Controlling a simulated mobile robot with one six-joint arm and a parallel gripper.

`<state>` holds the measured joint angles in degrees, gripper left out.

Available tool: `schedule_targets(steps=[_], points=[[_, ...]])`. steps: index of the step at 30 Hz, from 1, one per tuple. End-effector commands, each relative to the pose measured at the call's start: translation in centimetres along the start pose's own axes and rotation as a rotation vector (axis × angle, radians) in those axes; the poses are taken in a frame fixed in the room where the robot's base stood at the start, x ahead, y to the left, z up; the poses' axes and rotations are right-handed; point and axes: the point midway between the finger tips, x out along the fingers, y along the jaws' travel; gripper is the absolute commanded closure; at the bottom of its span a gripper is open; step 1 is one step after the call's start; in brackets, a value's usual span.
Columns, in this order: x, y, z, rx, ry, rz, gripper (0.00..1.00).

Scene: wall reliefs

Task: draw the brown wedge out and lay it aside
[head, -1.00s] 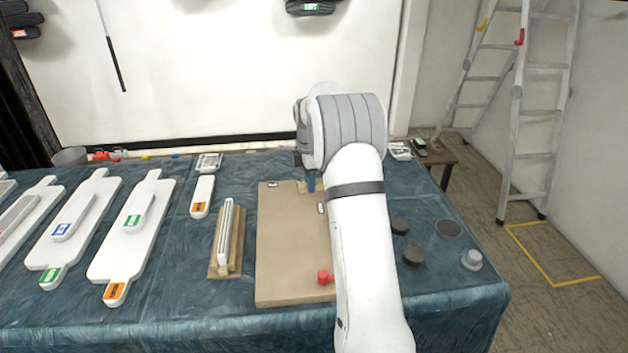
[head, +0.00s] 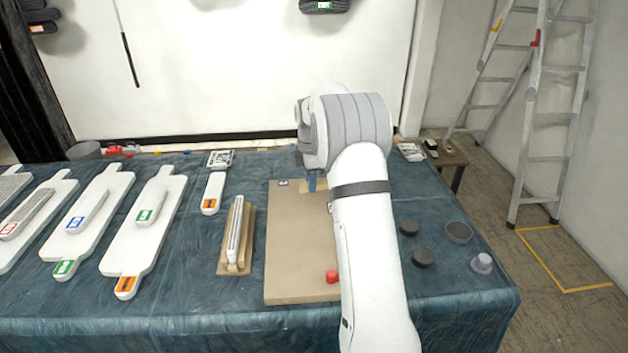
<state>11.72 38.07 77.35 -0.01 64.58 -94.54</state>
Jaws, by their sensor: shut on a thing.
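My gripper (head: 312,183) is mostly hidden behind my own wrist. Only a blue finger part shows, low over the far part of a tan board (head: 295,245). The gripper is shut on a small brown piece, which seems to be the brown wedge; its shape is mostly hidden by my arm. I cannot tell whether it touches the board. A red knob (head: 332,276) stands on the near right part of the board. A small light-and-dark tag (head: 283,183) lies at its far left corner.
A wooden stand (head: 236,240) with a pale bar stands left of the board, with bare blue cloth between. White labelled boards (head: 150,225) lie further left. Dark round pieces (head: 422,257) and a grey knob (head: 482,263) are right of my arm. A ladder (head: 550,110) stands at right.

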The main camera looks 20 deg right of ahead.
Motion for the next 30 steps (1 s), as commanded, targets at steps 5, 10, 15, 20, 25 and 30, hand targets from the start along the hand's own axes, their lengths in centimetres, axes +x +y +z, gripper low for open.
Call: schedule_targets(steps=[5, 10, 15, 20, 25, 30], points=[[0.0, 0.0, 0.0, 0.000, 0.000, 0.000, 1.00], [-0.2, 0.0, 0.0, 0.000, 0.000, 0.000, 1.00], [-1.1, 0.0, 0.0, 0.001, 0.000, 0.000, 1.00], [-2.1, 0.0, 0.0, 0.001, 0.000, 0.000, 1.00], [-3.1, 0.0, 0.0, 0.001, 0.000, 0.000, 1.00], [-4.1, 0.0, 0.0, 0.001, 0.000, 0.000, 1.00]])
